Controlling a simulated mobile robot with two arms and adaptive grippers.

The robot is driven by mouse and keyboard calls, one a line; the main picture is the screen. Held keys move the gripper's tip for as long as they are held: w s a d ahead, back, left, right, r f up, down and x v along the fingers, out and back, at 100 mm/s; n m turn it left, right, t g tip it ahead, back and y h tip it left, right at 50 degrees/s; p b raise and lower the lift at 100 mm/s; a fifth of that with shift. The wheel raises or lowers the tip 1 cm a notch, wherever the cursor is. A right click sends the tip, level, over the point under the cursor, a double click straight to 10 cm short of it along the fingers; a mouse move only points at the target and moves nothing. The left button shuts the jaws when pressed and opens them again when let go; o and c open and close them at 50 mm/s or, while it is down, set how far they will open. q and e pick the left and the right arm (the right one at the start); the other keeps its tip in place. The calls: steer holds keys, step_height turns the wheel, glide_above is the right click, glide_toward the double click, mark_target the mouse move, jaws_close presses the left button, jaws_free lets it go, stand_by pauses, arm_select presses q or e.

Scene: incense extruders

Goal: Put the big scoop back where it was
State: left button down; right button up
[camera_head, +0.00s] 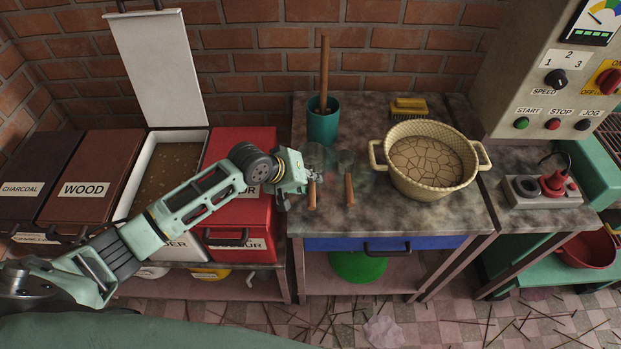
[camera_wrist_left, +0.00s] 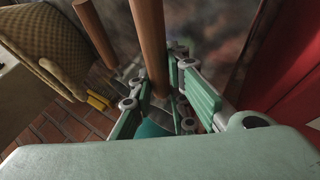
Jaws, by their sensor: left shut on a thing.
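My left gripper (camera_head: 300,180) is shut on the wooden handle of a scoop, which I take to be the big scoop (camera_head: 312,195), at the left edge of the worktop. In the left wrist view the brown handle (camera_wrist_left: 149,40) stands between the fingers (camera_wrist_left: 165,98). The scoop's metal head is mostly hidden by the gripper; I cannot tell whether it touches the worktop. A second scoop (camera_head: 349,189) with a wooden handle lies just to the right, apart from the gripper; its handle also shows in the left wrist view (camera_wrist_left: 94,30). My right gripper is not in view.
The worktop (camera_head: 420,220) also bears a teal pot with a wooden pestle (camera_head: 323,125), a yellow brush (camera_head: 409,107) and a cream basket (camera_head: 432,190). Left are the red bin (camera_head: 238,215), an open bin of brown powder (camera_head: 172,165) and the wood bin (camera_head: 88,190).

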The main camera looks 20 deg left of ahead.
arm_select(q)
steer(key=shift+f, duration=0.2)
steer(key=c, duration=1.7)
jaws_free()
steer(key=v, duration=1.2)
steer(key=shift+b, duration=0.4)
